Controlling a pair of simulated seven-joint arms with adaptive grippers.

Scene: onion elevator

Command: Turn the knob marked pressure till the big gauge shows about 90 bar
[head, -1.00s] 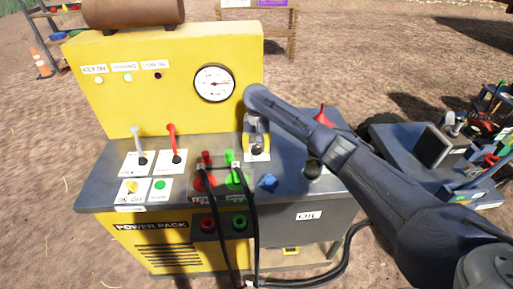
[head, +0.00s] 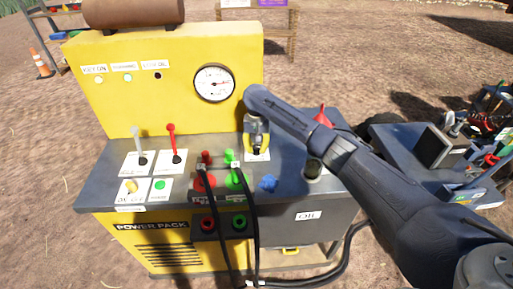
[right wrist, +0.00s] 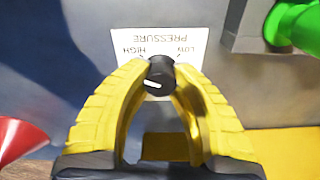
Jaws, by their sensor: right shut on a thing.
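The big round gauge (head: 214,83) is on the upright yellow panel of the power pack. Its needle points roughly right; its numbers are too small to read. The black pressure knob (right wrist: 158,77) has a white pointer line and stands in front of a white label (right wrist: 160,45) reading PRESSURE, LOW and HIGH, upside down in the right wrist view. My right gripper (right wrist: 160,75) is shut on the knob, one yellow finger on each side. My left gripper is not in view.
Red and green hose couplings (head: 234,178) with black hoses stand left of the gripper. Two levers (head: 172,143) stand farther left.

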